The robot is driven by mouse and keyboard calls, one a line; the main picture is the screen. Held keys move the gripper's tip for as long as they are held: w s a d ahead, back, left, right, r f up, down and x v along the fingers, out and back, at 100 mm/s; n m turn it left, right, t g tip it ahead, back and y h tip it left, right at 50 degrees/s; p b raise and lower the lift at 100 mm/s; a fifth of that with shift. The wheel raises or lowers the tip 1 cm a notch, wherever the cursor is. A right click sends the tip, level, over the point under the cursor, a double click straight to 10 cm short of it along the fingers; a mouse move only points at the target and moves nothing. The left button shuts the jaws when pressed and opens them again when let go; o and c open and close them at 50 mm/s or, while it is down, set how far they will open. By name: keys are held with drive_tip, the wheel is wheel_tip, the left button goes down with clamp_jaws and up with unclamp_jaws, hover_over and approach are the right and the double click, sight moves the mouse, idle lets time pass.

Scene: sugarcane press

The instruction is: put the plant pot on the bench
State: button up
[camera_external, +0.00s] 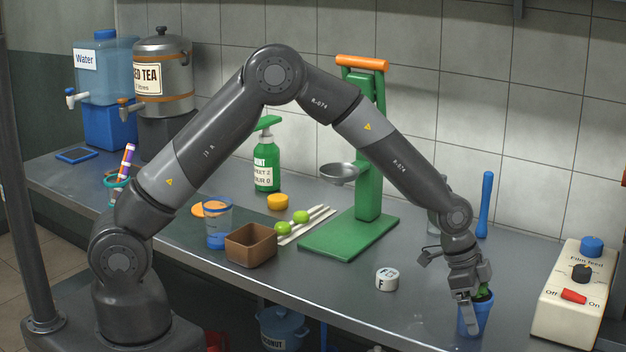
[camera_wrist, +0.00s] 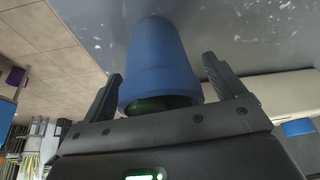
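The plant pot (camera_external: 473,319) is blue and upright, with a green plant in its top, at the bench's front right. My gripper (camera_external: 467,306) is over it, pointing down, and hides part of the plant. In the wrist view the pot (camera_wrist: 158,55) lies between the two fingers of my gripper (camera_wrist: 163,72). The fingers are apart, one on each side of the rim, with a narrow gap visible at the right. The pot appears to stand on the grey bench (camera_external: 420,315); contact under its base is not clear.
A white control box (camera_external: 575,300) with a red switch stands right of the pot. A white round block (camera_external: 386,279) lies to the left. A blue pestle-like stick (camera_external: 486,205) stands behind. The green press (camera_external: 365,190) is farther left. The bench's front edge is close.

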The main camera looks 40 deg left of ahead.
drive_tip(key=shift+r, duration=0.1)
drive_tip(key=v, duration=1.2)
drive_tip(key=w+a+r+n+t+y, duration=0.15)
drive_tip(key=a+r+n, duration=0.4)
drive_tip(key=a, duration=0.85)
drive_tip(key=a+r+n+t+y, duration=0.1)
drive_tip(key=a+r+n+t, duration=0.1)
drive_tip(key=a+r, duration=0.9)
drive_tip(key=s+a+n, duration=0.3)
drive_tip(key=s+a, duration=0.2)
drive_tip(key=a, duration=0.3)
drive_tip(key=s+a+f+n+t+y, duration=0.1)
drive_tip(key=s+a+n, duration=0.1)
drive_tip(key=s+a, duration=0.3)
drive_tip(key=s+a+n+y, duration=0.1)
drive_tip(key=s+a+n, duration=0.2)
drive_tip(key=a, duration=0.9)
drive_tip(key=s, duration=0.2)
drive_tip(key=shift+s+a+f+n, duration=0.2)
drive_tip(key=shift+s+f+n, duration=0.1)
drive_tip(key=shift+s+n, duration=0.1)
